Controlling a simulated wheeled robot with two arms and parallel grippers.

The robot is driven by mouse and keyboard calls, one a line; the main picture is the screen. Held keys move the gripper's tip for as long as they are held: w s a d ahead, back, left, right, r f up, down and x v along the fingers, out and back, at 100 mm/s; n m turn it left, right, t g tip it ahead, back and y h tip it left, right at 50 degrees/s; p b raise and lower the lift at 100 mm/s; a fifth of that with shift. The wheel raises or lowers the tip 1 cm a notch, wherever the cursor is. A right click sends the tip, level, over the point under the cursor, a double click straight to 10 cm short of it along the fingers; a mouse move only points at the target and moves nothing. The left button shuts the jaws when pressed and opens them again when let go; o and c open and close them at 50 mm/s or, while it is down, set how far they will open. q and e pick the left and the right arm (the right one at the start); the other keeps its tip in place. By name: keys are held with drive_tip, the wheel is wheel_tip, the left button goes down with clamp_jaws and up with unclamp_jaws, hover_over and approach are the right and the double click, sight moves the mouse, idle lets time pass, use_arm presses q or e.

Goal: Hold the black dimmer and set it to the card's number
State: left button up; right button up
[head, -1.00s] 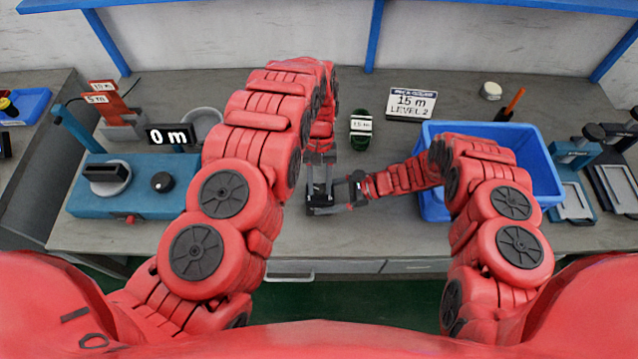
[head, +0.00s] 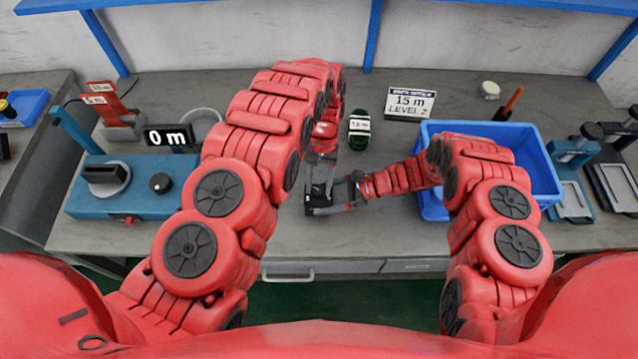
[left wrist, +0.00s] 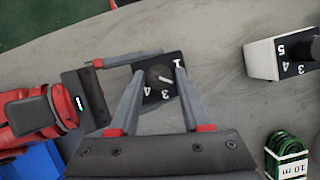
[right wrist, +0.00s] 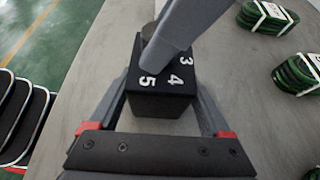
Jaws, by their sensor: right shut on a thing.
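The black dimmer (left wrist: 152,68) is a dark box with a round knob and white numbers on top. My right gripper (head: 322,200) is shut on its body. My left gripper (left wrist: 159,72) points down over the dimmer, its fingers apart on either side of the knob. The knob's white mark points to the lower right in the left wrist view; the left gripper's finger hides part of the dial there. In the right wrist view, 3, 4 and 5 show on the dimmer (right wrist: 160,98), with a finger across the knob. The card (head: 409,103) reads "15 m LEVEL 2".
A white dimmer (left wrist: 265,60) stands apart on the table. A banded green cable coil (head: 360,128) lies behind the grippers. A blue bin (head: 545,165) is at the right. A teal machine (head: 125,205) with a "0 m" display (head: 168,135) is at the left.

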use_arm(q)
drive_tip(key=o, duration=0.3)
drive_tip(key=v, duration=1.2)
use_arm(e)
drive_tip(key=o, duration=1.1)
drive_tip(key=shift+o, duration=0.2)
